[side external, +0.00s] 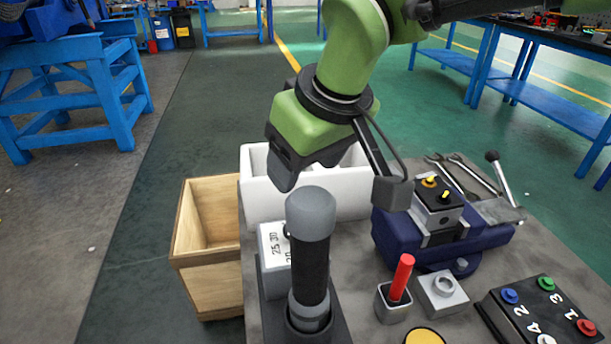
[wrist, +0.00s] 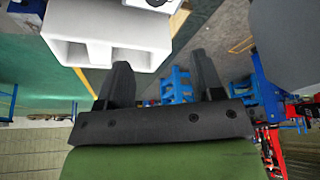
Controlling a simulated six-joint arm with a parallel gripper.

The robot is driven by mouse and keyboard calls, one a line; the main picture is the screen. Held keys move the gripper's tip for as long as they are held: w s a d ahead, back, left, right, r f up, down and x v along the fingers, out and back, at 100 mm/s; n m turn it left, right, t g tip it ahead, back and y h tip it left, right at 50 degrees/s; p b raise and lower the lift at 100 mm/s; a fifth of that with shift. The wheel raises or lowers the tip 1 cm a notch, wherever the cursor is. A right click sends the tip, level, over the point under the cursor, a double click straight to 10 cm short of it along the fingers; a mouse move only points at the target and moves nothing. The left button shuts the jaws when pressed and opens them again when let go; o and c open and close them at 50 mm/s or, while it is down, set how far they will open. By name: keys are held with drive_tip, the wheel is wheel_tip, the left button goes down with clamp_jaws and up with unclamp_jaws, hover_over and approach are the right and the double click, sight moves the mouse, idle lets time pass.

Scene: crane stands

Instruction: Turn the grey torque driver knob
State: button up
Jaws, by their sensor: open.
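The torque driver (side external: 309,270) stands upright in a dark holder at the front of the table in the side view. It has a black ribbed body and a rounded grey knob (side external: 311,214) on top. A white block with printed numbers (side external: 273,252) is beside it, partly hidden. My gripper (side external: 284,186) is above and slightly left of the knob in the picture, tilted and apart from it. In the wrist view my gripper (wrist: 162,76) has its two dark fingers spread with nothing between them. I cannot clearly make out the driver in the wrist view.
A white bin (side external: 257,207) stands behind the driver, and a wooden crate (side external: 208,260) is at left. A blue vise (side external: 430,235), a red-handled tool (side external: 401,278) and a button panel (side external: 545,312) are at right. Bare table lies between the driver and the vise.

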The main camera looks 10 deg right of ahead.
drive_tip(key=f+n+g, duration=0.1)
drive_tip(key=f+n, duration=0.2)
drive_tip(key=f, duration=0.1)
drive_tip(key=w+f+n+y, duration=0.1)
drive_tip(key=f+n, duration=0.2)
drive_tip(key=w+f+n+g+y, duration=0.1)
drive_tip(key=f+n, duration=0.2)
drive_tip(key=f, duration=0.1)
drive_tip(key=shift+a+f+g, duration=0.3)
drive_tip(key=shift+a+f, duration=0.05)
idle(0.5)
drive_tip(key=shift+c, duration=0.4)
drive_tip(key=c, duration=0.8)
drive_tip(key=shift+c, duration=0.2)
